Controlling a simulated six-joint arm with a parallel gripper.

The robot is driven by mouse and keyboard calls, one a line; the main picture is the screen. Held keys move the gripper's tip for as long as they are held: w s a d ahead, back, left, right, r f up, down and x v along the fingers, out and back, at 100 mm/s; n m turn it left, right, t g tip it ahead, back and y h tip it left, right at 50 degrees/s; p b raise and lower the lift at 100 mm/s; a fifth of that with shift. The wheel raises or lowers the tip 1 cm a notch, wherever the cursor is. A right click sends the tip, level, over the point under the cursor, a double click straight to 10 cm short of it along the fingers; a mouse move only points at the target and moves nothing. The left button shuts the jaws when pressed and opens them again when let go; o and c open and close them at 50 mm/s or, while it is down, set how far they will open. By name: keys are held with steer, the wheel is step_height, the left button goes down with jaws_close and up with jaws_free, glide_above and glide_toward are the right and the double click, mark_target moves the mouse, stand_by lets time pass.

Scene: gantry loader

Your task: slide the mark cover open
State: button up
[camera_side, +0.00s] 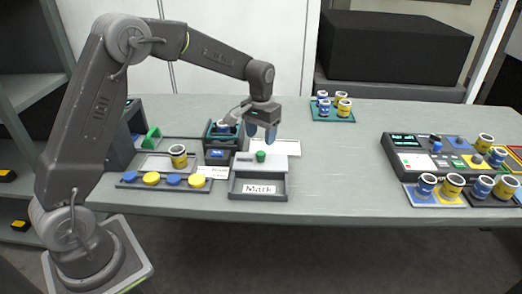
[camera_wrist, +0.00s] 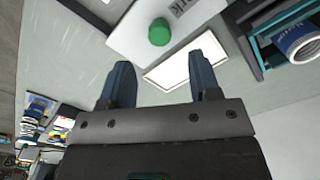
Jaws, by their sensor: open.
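The mark cover (camera_side: 245,161) is a pale flat plate with a green knob (camera_side: 261,156) on it. It lies over the back part of a grey box whose front carries a "Mark" label (camera_side: 259,189). In the wrist view the cover (camera_wrist: 130,38) and its green knob (camera_wrist: 159,32) show at the top, with part of the lettering. My gripper (camera_side: 262,138) is open and empty, above and just behind the knob in the side view. Its two blue fingers (camera_wrist: 163,62) are apart, with the knob beyond their tips and not between them.
A dark holder (camera_side: 217,156) with a blue-and-white can stands close to the left of the box. A row of blue and yellow discs (camera_side: 173,180) lies further left. A white framed panel (camera_side: 287,147) lies behind the box. A control console (camera_side: 412,153) stands at right, with clear table between.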

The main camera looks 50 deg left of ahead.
mark_target(261, 152)
step_height(261, 152, down, 6)
steer(key=shift+r, duration=0.1)
steer(key=shift+c, duration=0.2)
jaws_close()
stand_by(0.5)
